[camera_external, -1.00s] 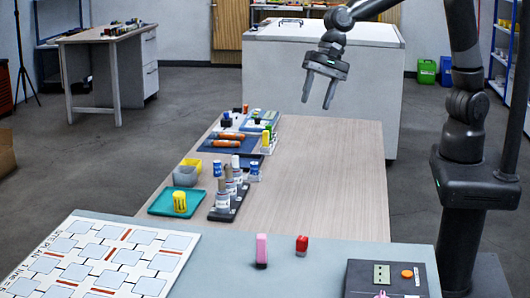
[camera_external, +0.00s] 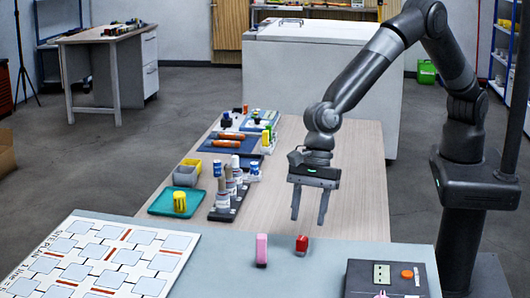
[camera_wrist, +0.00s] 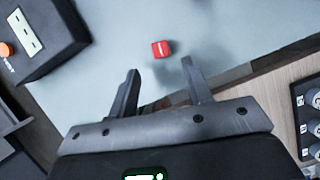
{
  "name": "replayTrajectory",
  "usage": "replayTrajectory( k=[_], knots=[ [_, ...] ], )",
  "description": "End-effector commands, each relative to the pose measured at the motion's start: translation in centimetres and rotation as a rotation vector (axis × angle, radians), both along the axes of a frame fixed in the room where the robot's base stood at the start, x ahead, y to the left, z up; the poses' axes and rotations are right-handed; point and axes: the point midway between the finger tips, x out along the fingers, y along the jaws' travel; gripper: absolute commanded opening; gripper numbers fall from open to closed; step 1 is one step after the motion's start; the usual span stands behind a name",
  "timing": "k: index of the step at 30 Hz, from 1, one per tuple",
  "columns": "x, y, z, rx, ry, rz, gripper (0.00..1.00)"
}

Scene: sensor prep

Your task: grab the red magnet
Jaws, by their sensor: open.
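The red magnet (camera_external: 302,245) stands on the grey-blue table top (camera_external: 340,262) near its far edge, beside a pink block. In the wrist view the red magnet (camera_wrist: 161,49) lies ahead of the fingertips, between their lines, with a pale mark on it. My gripper (camera_external: 309,219) is open and empty, pointing down above the table's far edge, with its fingers above and a little beyond the magnet. The wrist view shows both fingers (camera_wrist: 160,66) spread apart, neither touching the magnet.
A pink block (camera_external: 261,250) stands just left of the magnet. A dark box with an orange button (camera_external: 407,274) is at the right. A white planner board (camera_external: 105,258) lies at the left. Bottles in a dark rack (camera_external: 228,201) stand on the wooden table.

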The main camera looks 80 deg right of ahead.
Motion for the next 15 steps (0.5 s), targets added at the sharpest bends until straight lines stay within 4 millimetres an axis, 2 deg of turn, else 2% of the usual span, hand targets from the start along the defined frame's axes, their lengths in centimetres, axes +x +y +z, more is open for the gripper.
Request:
replayTrajectory(
  k=[3,8,15],
  knots=[
    [0.1,0.5,-1.2,0.0,0.0,0.0,0.45],
    [0.3,0.9,-2.0,0.001,-0.001,0.001,0.45],
    [0.8,2.4,-4.8,0.0,0.0,0.001,0.45]
  ],
)
